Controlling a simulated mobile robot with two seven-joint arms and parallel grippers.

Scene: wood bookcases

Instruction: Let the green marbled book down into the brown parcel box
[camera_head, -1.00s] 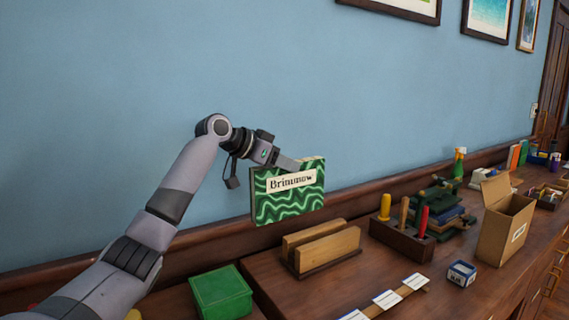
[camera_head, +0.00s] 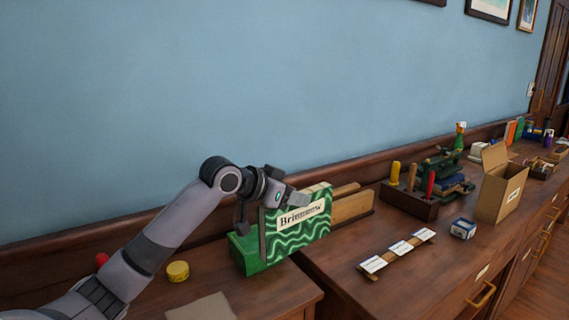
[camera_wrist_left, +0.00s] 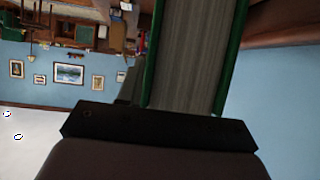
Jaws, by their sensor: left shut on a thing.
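The green marbled book (camera_head: 297,232), with a cream title label, is held upright by my left gripper (camera_head: 290,200). The gripper is shut on the book's upper left part. In the left wrist view the book (camera_wrist_left: 195,55) shows its grey page edges between green covers, close to the gripper. The book is well to the left of the box. The inside of the box is hidden. My right gripper is in neither view.
A green box (camera_head: 243,252) is partly behind the book. A wooden holder (camera_head: 352,204) stands behind it to the right. A tool rack (camera_head: 410,203), a label strip (camera_head: 397,252) and a small blue-and-white box (camera_head: 463,229) lie between book and parcel box. A yellow tin (camera_head: 178,271) is at left.

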